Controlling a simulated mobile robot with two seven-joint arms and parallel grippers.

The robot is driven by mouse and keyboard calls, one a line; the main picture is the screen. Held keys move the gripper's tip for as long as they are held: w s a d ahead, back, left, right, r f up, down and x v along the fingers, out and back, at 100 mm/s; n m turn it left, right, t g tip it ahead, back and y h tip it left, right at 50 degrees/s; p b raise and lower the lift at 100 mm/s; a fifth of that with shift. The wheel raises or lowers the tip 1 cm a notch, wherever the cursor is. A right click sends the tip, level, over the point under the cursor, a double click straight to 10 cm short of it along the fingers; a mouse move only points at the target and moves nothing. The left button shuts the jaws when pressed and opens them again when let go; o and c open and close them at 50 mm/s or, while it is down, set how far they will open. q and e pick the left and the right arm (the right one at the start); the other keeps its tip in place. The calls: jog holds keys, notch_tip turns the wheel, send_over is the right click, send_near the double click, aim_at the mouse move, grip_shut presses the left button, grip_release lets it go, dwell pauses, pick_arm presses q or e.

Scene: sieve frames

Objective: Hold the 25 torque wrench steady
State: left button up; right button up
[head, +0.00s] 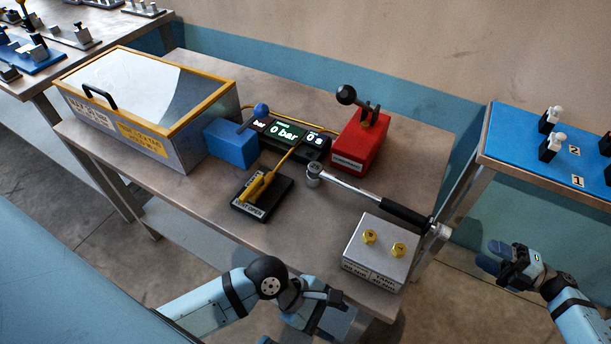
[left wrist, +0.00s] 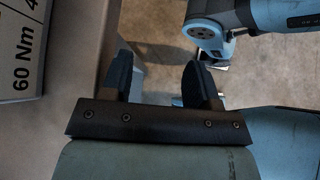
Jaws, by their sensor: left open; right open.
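The torque wrench (head: 352,190) lies across the right part of the workbench, with its socket head (head: 314,172) toward the middle. Its black handle (head: 405,213) passes behind the grey bolt box (head: 375,262), and its silver end (head: 440,231) reaches the bench's right edge. I cannot read a 25 on it. My left gripper (head: 335,300) is in front of the bench, apart from the wrench. Its open, empty fingers show in the left wrist view (left wrist: 158,70). My right gripper (head: 505,260) is open and empty right of the bench, apart from the wrench end.
The bolt box carries two yellow bolts; its side reads 60 Nm in the left wrist view (left wrist: 20,60). A red block with a lever (head: 357,147), a display (head: 287,134), a blue block (head: 230,145) and a black pad (head: 262,195) stand nearby. A blue-topped table (head: 520,135) is at right.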

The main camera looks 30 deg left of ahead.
pick_arm(q)
jog(key=w+a+r+n+g+y, duration=0.1)
jog(key=w+r, duration=0.3)
jog(key=r, duration=0.4)
jog(key=w+r+n+y, duration=0.1)
jog(key=w+r, duration=0.4)
jog(key=r, duration=0.3)
jog(key=n+t+y, duration=0.1)
jog(key=y, duration=0.3)
send_near(313, 166)
jog(key=x, duration=0.5)
jog(key=shift+s+d+f, duration=0.25)
jog(key=shift+d, duration=0.15)
jog(key=shift+w+a, duration=0.2)
jog(key=shift+a, duration=0.05)
jog(key=shift+w+f, duration=0.1)
jog(key=shift+f, duration=0.2)
jog(key=x, duration=0.6)
jog(key=shift+w+d+f, duration=0.15)
jog(key=shift+f, duration=0.2)
